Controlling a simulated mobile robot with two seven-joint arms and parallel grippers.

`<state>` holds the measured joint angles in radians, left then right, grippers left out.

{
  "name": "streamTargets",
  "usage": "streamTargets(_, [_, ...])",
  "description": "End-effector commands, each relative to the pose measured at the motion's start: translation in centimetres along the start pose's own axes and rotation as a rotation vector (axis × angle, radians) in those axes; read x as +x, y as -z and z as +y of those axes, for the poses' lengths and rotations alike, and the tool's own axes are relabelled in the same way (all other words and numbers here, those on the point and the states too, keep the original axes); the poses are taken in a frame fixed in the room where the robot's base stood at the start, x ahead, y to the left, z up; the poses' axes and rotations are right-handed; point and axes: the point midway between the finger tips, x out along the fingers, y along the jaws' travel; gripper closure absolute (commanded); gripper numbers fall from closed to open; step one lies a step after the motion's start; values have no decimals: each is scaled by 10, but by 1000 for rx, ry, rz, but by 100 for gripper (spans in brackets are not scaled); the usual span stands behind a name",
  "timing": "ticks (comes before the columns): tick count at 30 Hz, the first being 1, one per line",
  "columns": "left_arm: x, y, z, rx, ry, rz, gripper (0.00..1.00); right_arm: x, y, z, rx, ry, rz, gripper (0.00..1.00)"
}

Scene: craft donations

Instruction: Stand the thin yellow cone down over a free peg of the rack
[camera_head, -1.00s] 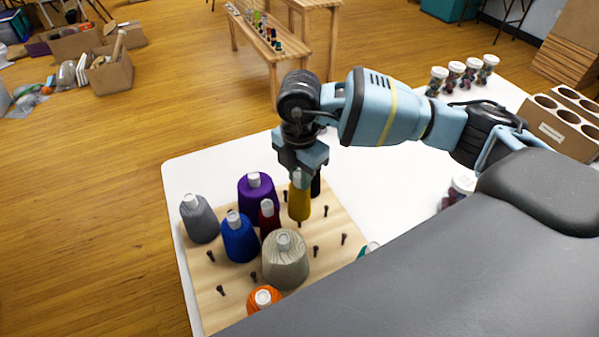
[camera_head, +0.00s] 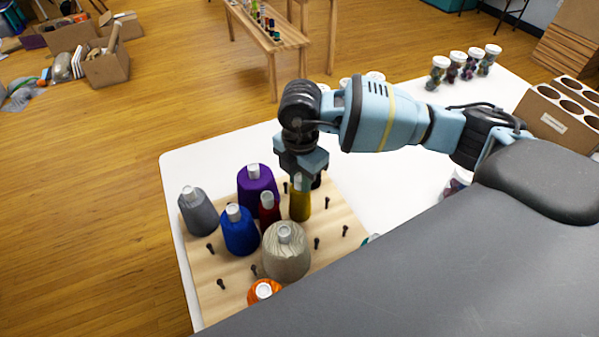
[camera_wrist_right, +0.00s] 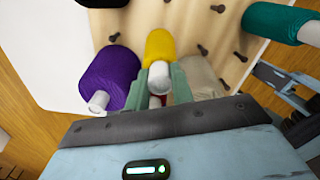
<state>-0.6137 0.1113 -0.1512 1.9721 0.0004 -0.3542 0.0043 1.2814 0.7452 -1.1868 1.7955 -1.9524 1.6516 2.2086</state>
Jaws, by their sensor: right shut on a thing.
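The thin yellow cone (camera_head: 300,206) stands upright at the wooden peg rack (camera_head: 333,211), just right of a dark red cone (camera_head: 269,207). My right gripper (camera_head: 301,178) is shut on its pale top from above. The right wrist view also shows the yellow cone (camera_wrist_right: 160,46) between the two fingers (camera_wrist_right: 160,86). I cannot tell whether its base touches the board or is around a peg. Free pegs (camera_head: 317,242) show to its right and at the front left. My left gripper is not in view.
Purple (camera_head: 257,186), grey (camera_head: 196,212), blue (camera_head: 239,232), wood-grey (camera_head: 286,252) and orange (camera_head: 264,291) cones stand close by on the rack. A dark cone is partly hidden behind the gripper. Lidded jars (camera_head: 440,72) and a holed box (camera_head: 566,112) stand at the right.

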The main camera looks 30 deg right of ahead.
Motion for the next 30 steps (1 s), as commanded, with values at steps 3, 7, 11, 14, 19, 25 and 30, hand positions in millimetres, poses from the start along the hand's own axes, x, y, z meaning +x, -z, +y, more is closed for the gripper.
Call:
streamTargets(3, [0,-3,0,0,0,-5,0,6,0,0,0,2,1,100])
streamTargets(7, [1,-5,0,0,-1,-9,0,12,0,0,0,2,1,100])
streamTargets(11, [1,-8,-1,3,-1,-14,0,16,0,0,0,0,1,100])
streamTargets(14, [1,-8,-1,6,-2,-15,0,18,0,0,0,-1,0,100])
streamTargets(19, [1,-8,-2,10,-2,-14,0,17,0,0,-1,-2,0,100])
streamTargets(25, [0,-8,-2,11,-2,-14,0,17,0,0,0,-1,0,100])
streamTargets(30, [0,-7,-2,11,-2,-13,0,19,0,0,-1,-1,1,100])
